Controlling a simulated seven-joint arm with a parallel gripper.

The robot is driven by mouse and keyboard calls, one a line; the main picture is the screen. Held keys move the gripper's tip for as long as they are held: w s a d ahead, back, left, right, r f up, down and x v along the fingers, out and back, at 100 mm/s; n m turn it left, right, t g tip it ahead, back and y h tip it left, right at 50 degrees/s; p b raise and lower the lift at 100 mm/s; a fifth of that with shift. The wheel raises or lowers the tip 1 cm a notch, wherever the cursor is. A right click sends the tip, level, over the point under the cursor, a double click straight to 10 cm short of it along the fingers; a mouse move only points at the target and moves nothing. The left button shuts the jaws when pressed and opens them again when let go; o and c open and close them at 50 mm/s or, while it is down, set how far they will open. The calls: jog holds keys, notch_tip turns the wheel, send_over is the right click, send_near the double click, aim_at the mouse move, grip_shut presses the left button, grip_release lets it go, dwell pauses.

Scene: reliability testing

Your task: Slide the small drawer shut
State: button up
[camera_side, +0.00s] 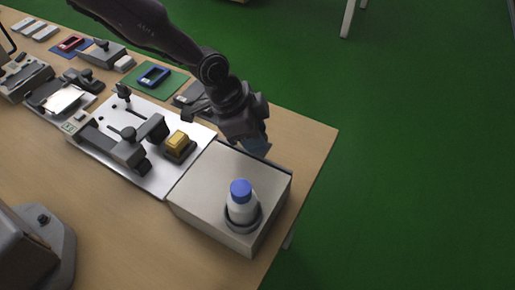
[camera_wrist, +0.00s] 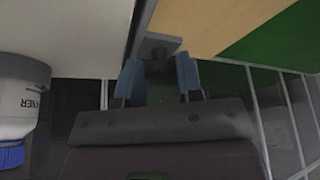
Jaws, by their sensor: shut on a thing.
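The small drawer belongs to the light grey box (camera_side: 215,190) at the table's right end. Its front strip (camera_side: 276,166) shows along the far edge of the box; how far it stands out is hard to tell. In the wrist view a dark grey handle (camera_wrist: 158,44) sticks out from that front. My gripper (camera_side: 258,148) is at the far side of the box, pointing down. In the wrist view the blue fingers of my gripper (camera_wrist: 159,78) stand on either side of the handle, shut on it. The side view hides the handle behind my gripper.
A white bottle with a blue cap (camera_side: 241,200) stands in a dark ring on the box; it also shows in the wrist view (camera_wrist: 20,100). A white panel with levers and a yellow button (camera_side: 178,140) lies left of the box. The table edge is close by.

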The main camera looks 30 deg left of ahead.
jog(key=shift+s, duration=0.5)
jog(key=shift+s+d, duration=0.1)
jog(key=shift+s, duration=0.1)
jog(key=o, duration=0.5)
jog(key=shift+w+r, duration=0.1)
jog(key=shift+r, duration=2.4)
